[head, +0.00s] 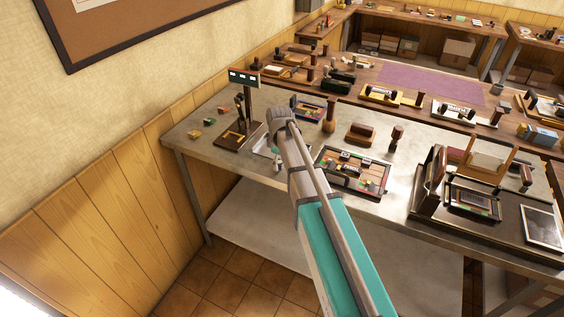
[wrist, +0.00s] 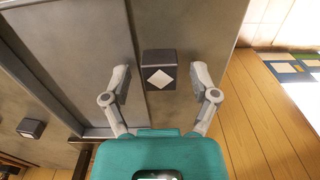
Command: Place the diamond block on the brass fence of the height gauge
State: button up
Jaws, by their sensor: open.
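The diamond block (wrist: 159,70), a dark block with a white diamond on its top face, lies on a grey metal surface in the wrist view. My gripper (wrist: 160,75) is open, its two fingers spread to the left and right of the block with gaps on both sides. I cannot tell its height above the block. In the head view my arm hides the gripper's fingers. The height gauge (head: 246,98) stands near the left end of the grey table, with a dark post and lit display. Its brass fence (head: 234,138) shows on the dark base.
Several small blocks (head: 209,122) lie on the table left of the gauge. Another dark block (wrist: 31,128) is at lower left in the wrist view. A framed tray (head: 352,172) and stamp-like tools (head: 361,133) stand right of my arm. Wood panelling (head: 130,170) borders the table's left.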

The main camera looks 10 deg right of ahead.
aim_at(280, 163)
notch_tip(280, 163, up, 12)
jog(key=p, duration=1.2)
jog(key=shift+r, duration=0.1)
dwell(0.5)
jog(key=s+d+m, duration=0.2)
jog(key=s+m, duration=0.3)
jog(key=s, duration=0.5)
jog(key=s+d+m, duration=0.1)
jog(key=s+m, duration=0.4)
jog(key=s, duration=0.6)
jog(key=shift+d+m, duration=0.4)
jog(key=shift+s, duration=0.1)
